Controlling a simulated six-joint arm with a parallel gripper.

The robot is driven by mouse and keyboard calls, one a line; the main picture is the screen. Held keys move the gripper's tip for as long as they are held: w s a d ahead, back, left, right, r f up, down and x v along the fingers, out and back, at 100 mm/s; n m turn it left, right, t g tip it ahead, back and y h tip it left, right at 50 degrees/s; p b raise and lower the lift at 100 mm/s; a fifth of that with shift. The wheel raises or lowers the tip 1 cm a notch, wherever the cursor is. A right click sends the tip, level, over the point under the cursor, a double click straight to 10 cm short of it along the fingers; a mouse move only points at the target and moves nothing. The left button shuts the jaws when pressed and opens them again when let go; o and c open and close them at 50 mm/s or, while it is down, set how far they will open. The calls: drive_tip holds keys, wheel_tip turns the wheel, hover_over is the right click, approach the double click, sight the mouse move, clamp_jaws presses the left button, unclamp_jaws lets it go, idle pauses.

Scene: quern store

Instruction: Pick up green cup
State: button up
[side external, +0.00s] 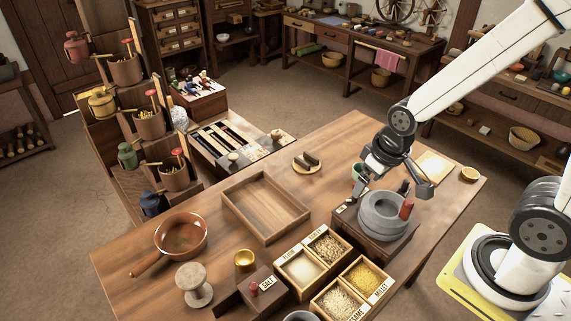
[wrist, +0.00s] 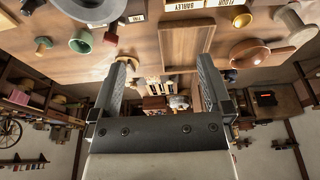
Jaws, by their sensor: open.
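A small green cup (side external: 356,171) shows in the side view just behind the grey stone quern (side external: 381,222), partly hidden by my gripper. In the wrist view a green cup (wrist: 81,41) stands beside the quern (wrist: 92,12), left of my fingers. My gripper (side external: 398,178) is above the table near the quern, with its fingers spread. In the wrist view the gap between the fingers (wrist: 165,66) is empty, and the green cup is outside it.
An empty wooden tray (side external: 231,196) lies mid-table. Grain boxes (side external: 281,272), a copper pan (side external: 181,252) and a brass cup (side external: 244,268) stand toward the front. Stepped shelves (side external: 97,135) stand left of the table.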

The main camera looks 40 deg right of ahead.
drive_tip(key=w+d+f+m+g+y, duration=0.1)
drive_tip(key=w+d+f+m+y, duration=0.2)
drive_tip(key=w+d+f+m, duration=0.35)
drive_tip(key=w+d+f+m+g+y, duration=0.1)
drive_tip(key=w+d+f+m+y, duration=0.2)
drive_tip(key=w+d+m, duration=0.5)
drive_tip(key=d+f+m+t+y, duration=0.1)
drive_tip(key=d+f+m+t, duration=0.1)
drive_tip(key=d, duration=0.4)
drive_tip(key=s+d+f+m+t+y, duration=0.1)
drive_tip(key=d+f+m+t+y, duration=0.1)
drive_tip(key=d+f+m, duration=0.2)
drive_tip(key=d+f+m+t+y, duration=0.2)
drive_tip(key=d+f+m+t, duration=0.1)
drive_tip(key=d+f, duration=0.4)
drive_tip(key=shift+s+d+m, duration=0.3)
drive_tip(key=shift+d+m, duration=0.05)
drive_tip(key=shift+d, duration=0.4)
drive_tip(key=shift+x, duration=1.35)
drive_tip(key=shift+a, duration=0.1)
